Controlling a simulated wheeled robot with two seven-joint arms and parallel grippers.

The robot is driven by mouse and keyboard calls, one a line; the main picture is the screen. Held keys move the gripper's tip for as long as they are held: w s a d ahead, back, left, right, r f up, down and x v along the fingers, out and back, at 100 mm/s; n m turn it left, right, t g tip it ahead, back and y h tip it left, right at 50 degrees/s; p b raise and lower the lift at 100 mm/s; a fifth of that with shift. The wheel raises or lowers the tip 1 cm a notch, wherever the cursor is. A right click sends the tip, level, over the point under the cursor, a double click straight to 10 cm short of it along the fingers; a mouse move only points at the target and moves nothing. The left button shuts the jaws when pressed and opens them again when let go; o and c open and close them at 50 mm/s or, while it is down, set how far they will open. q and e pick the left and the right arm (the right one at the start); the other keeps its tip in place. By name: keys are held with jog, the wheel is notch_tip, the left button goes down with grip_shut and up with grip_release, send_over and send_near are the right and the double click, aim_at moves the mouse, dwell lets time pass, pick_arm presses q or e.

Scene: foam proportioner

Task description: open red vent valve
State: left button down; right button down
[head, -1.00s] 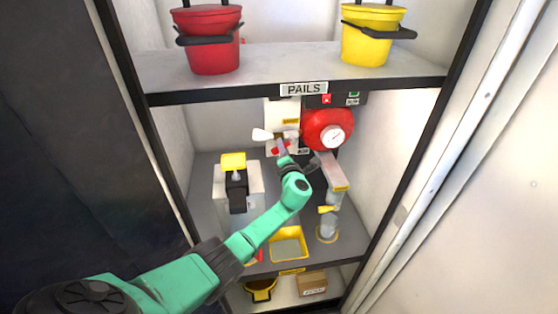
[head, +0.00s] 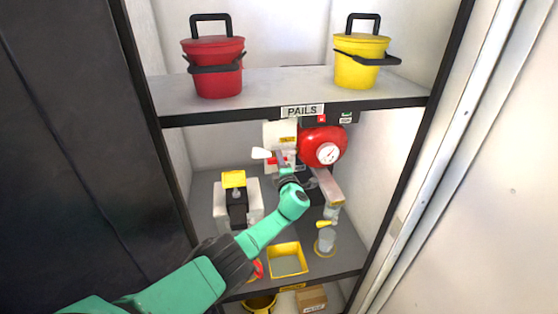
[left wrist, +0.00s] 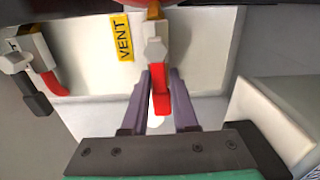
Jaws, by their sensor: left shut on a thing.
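The red vent valve lever (left wrist: 160,92) hangs from a pale valve body (left wrist: 156,40) beside a yellow VENT label (left wrist: 122,37) in the left wrist view. My left gripper (left wrist: 158,84) has its two purple fingers on either side of the red lever, shut on it. In the head view, my left gripper (head: 281,159) reaches into the shelf bay at the white panel (head: 278,134), just left of the red round tank (head: 322,147). The lever is mostly hidden there by the gripper. My right gripper is not in view.
Another valve (left wrist: 30,62) with a red and black handle sits at the left in the wrist view. Below the panel are a yellow tray (head: 287,259), a clear cup (head: 326,240) and a white container (head: 222,218). Red and yellow pails stand on the shelf above.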

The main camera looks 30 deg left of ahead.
pick_arm(q)
jog(key=c, duration=0.8)
grip_release()
jog(key=shift+d, duration=0.1)
jog(key=shift+s+r, duration=0.1)
jog(key=p+v, duration=0.5)
jog(key=v, duration=0.9)
jog(key=shift+s+d, duration=0.15)
jog(key=shift+d, duration=0.05)
